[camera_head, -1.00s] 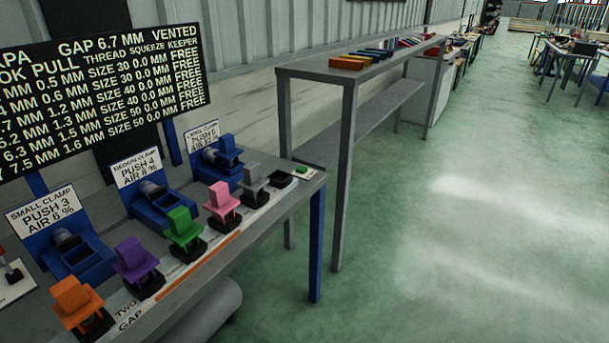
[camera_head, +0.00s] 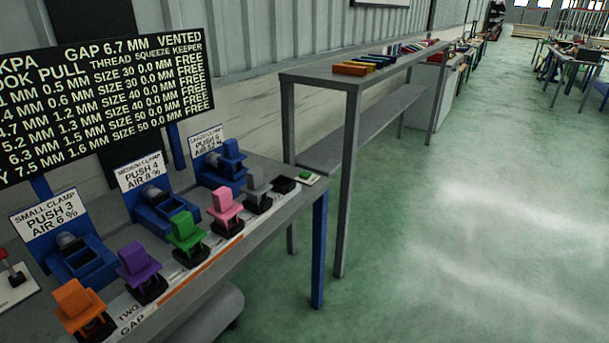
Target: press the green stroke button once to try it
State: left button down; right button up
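A small green button (camera_head: 305,175) sits on a pale plate at the far right end of the workbench (camera_head: 262,226); it is too small to tell whether it is pressed. A larger green block-shaped piece (camera_head: 184,226) stands on a black base in the row along the bench front. Neither of my grippers shows in the head view.
Orange (camera_head: 76,301), purple (camera_head: 135,260), pink (camera_head: 224,205) and grey (camera_head: 256,183) pieces line the bench front. Blue clamps (camera_head: 165,208) with signs stand behind, below a black display board (camera_head: 105,100). A taller grey table (camera_head: 330,77) stands beyond. Green floor at right is clear.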

aim_at(303, 174)
jog(key=i+l+z, duration=0.35)
jog(key=i+l, duration=0.8)
jog(key=l, duration=0.1)
